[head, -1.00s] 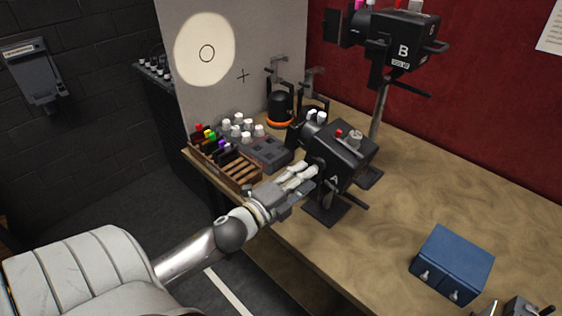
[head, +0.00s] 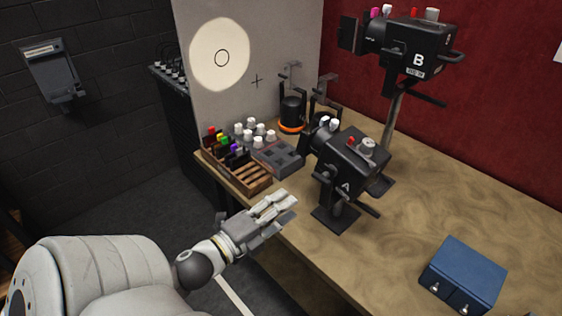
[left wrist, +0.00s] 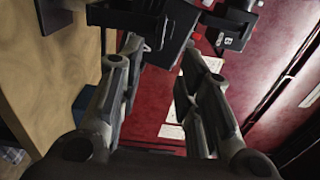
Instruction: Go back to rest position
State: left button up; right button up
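My left gripper (head: 284,206) is in the head view, over the table's front edge, left of and apart from the black lamp marked A (head: 350,165). Its fingers are spread with nothing held between them; they also show apart in the left wrist view (left wrist: 165,50). Lamp A stands upright on its stand on the table. The black lamp marked B (head: 412,50) is higher up on a pole behind it. My right gripper is in neither view.
A wooden rack (head: 250,178) with colored items and a grey tray (head: 280,158) lie left of lamp A. A blue box (head: 463,272) sits on the wooden table (head: 410,225) at the front right. A grey panel with a bright disc (head: 220,55) stands behind. Dark floor is clear at left.

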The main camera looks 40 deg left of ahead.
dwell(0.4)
pick_arm(q)
jog(key=s+a+f+n+g+y+b, duration=0.1)
jog(key=s+f+n+g, duration=0.15)
jog(key=f, duration=1.05)
jog(key=s+a+f+n+g+y+b, duration=0.1)
jog(key=s+f+n+g, duration=0.2)
jog(key=f, duration=1.1)
jog(key=s+f+n+g+y+b, duration=0.15)
jog(key=f+n, duration=0.35)
jog(key=f, duration=0.8)
jog(key=s+d+f+n+g+h+b, duration=0.1)
jog(key=s+d+f+n+g, duration=0.2)
jog(key=s+f, duration=0.9)
jog(key=s+d+f+n+g+h+b, duration=0.1)
jog(key=s+d+f+n+g+b, duration=0.1)
jog(key=s+d+f+g, duration=0.5)
jog(key=s+d+f+n, duration=0.1)
jog(key=s+f, duration=0.5)
jog(key=shift+d+f, duration=0.3)
